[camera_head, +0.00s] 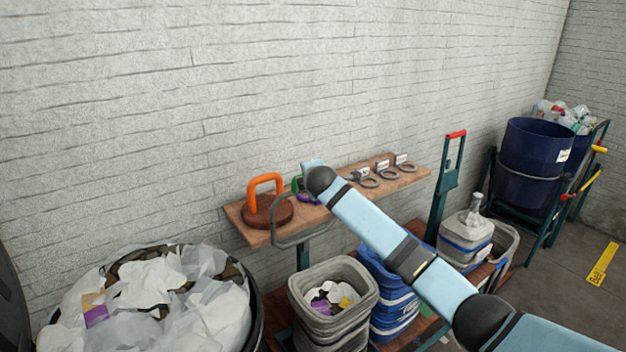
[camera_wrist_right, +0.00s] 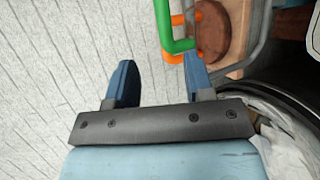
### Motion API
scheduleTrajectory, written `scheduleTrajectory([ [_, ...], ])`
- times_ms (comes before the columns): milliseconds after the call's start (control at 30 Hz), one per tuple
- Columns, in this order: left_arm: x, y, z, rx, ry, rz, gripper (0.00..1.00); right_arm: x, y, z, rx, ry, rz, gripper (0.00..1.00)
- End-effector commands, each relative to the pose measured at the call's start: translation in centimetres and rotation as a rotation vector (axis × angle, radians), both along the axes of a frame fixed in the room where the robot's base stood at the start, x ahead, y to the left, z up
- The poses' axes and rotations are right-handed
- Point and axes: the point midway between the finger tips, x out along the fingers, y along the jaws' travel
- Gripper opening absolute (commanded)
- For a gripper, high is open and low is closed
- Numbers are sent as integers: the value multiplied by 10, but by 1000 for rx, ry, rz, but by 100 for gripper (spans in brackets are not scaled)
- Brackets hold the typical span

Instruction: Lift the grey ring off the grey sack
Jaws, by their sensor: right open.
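A grey open-topped sack (camera_head: 298,300), with paper and purple and yellow scraps inside, stands on a low cart in the head view; its rim shows as a pale grey band. A thin grey loop (camera_head: 287,244) is at the shelf's front edge, above and left of the sack. I cannot tell whether either is the named ring. My right arm crosses the head view from the lower right to the shelf; its jaws are hidden there. In the right wrist view my right gripper (camera_wrist_right: 158,65) is open and empty, with a green handle (camera_wrist_right: 183,45) close to its right fingertip. My left gripper is not in view.
A wooden shelf (camera_head: 421,175) on the wall holds an orange handle (camera_head: 265,180) on a brown disc and several small grey loops. A blue sack (camera_head: 385,275) stands beside the grey one. A full waste bin is at lower left; a blue barrel (camera_head: 530,150) stands at right.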

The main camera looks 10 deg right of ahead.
Motion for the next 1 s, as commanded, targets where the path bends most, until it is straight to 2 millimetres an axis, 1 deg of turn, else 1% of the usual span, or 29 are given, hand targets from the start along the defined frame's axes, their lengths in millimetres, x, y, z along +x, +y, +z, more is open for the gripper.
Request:
scheduleTrajectory([
  [100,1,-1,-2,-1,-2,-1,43,-11,0,4,0,-1,0,48],
  [200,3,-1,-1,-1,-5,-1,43,-15,0,7,0,-1,0,48],
  [500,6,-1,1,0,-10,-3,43,-17,0,7,0,0,0,48],
  [567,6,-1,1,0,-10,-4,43,-17,1,6,2,1,0,48],
  [633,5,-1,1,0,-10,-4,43,-21,2,-3,17,7,2,48],
  [667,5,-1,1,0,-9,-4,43,-25,4,-10,32,12,4,48],
  [767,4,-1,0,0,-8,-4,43,-44,10,-48,114,38,7,48],
  [800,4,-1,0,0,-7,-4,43,-56,13,-68,161,52,8,48],
  [867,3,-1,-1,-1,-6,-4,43,-77,18,-100,245,75,5,48],
  [900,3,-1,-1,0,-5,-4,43,-94,21,-121,305,93,0,48],
  [967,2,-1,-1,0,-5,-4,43,-119,24,-151,396,117,-14,48],
  [1000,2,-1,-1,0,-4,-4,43,-136,26,-169,455,131,-24,48],
])
